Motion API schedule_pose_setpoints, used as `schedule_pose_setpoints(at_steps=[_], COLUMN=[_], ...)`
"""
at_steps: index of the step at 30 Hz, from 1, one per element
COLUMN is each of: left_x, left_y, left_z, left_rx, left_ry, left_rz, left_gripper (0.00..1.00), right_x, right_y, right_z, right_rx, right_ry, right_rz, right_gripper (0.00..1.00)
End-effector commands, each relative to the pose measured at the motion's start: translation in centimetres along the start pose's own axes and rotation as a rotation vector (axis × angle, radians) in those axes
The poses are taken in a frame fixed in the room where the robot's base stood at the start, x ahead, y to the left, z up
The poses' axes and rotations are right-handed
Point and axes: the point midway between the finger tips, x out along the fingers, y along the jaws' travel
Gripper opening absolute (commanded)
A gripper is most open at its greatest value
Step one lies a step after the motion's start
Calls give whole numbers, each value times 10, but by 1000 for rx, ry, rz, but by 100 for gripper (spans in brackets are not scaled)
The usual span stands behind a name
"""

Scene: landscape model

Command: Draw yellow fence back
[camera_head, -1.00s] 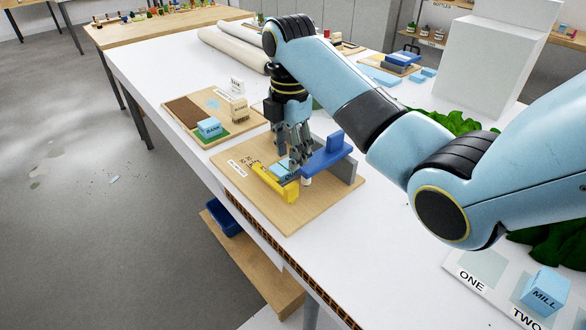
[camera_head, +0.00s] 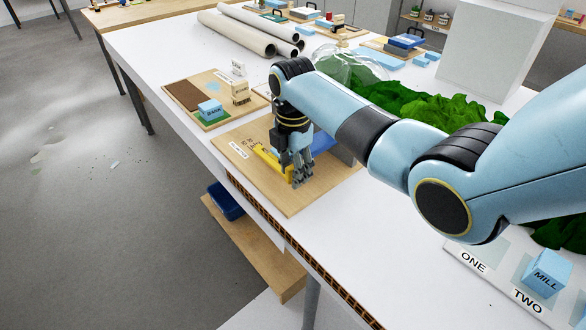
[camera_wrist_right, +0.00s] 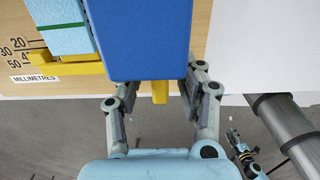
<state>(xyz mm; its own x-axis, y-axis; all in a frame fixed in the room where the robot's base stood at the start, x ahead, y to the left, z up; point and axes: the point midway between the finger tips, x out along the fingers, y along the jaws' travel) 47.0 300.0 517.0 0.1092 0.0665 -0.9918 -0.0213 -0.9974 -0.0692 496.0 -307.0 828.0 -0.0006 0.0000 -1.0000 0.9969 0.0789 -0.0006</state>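The yellow fence (camera_head: 266,158) lies on a wooden board (camera_head: 285,205) with a printed scale. In the wrist view its yellow bar (camera_wrist_right: 75,69) runs beside a light blue block (camera_wrist_right: 68,40), and a yellow tab (camera_wrist_right: 160,92) sticks out past a large blue block (camera_wrist_right: 147,40). My right gripper (camera_head: 300,182) is low over the board by the fence's near end. Its fingers (camera_wrist_right: 155,98) are spread on either side of the yellow tab, with gaps showing. A small gripper, seemingly my left (camera_wrist_right: 238,143), hangs far off in the wrist view; its state is unclear.
The blue block (camera_head: 322,143) and a grey upright (camera_head: 345,152) stand close beside the gripper. A board with a BANK block (camera_head: 210,110) lies to the left. Green crumpled material (camera_head: 430,110) lies behind my arm. The table edge is close in front.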

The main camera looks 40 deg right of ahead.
Motion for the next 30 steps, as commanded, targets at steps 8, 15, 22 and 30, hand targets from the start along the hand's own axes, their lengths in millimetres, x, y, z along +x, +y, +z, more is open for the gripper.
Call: schedule_pose_setpoints(at_steps=[8,15,22,30], left_x=[-1,-1,-2,-22], left_y=[-6,-6,-7,-8], left_z=[15,15,12,7], left_rx=[4,4,4,4], left_ry=[-22,-22,-19,-14], left_rz=[-7,-7,-7,-7], left_gripper=[40,40,40,40], right_x=[0,0,-1,-3], right_y=[0,0,0,0], right_z=[0,0,-2,-35], right_rx=[0,0,0,0], right_ry=[0,0,1,3], right_rz=[0,0,-1,-1], right_gripper=[7,0,0,0])
